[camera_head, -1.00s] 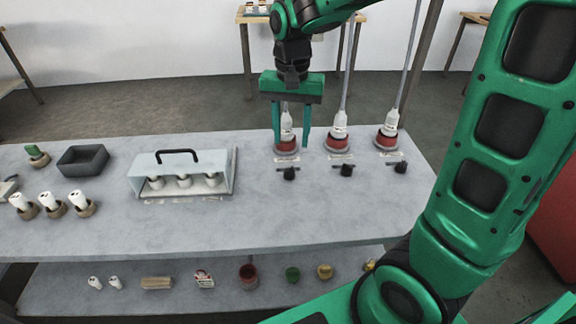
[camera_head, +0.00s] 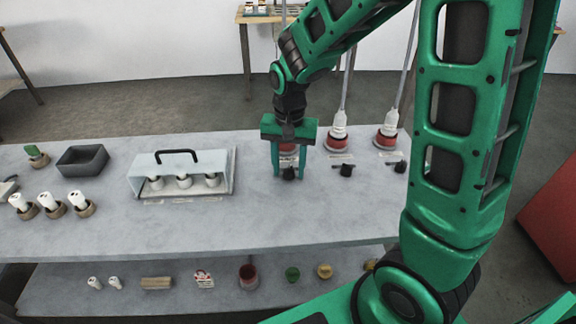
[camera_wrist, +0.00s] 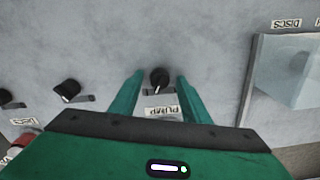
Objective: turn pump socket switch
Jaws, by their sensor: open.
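The pump switch is a small black knob (camera_wrist: 160,77) behind a label reading PUMP (camera_wrist: 162,111), upside down in the wrist view. In the head view the same knob (camera_head: 289,174) is the leftmost of three knobs on the table. My gripper (camera_head: 290,172) is open and points down, with one green finger on each side of this knob. In the wrist view my gripper (camera_wrist: 160,82) also straddles the knob, with gaps visible on both sides. The leftmost red and white socket is mostly hidden behind my gripper.
Two more black knobs (camera_head: 346,170) (camera_head: 400,167) stand to the right, before red-based sockets (camera_head: 336,142) (camera_head: 386,140) with upright rods. A clear-walled cover (camera_head: 214,163) with a black handle stands to the left. The grey tabletop (camera_head: 255,222) in front is clear.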

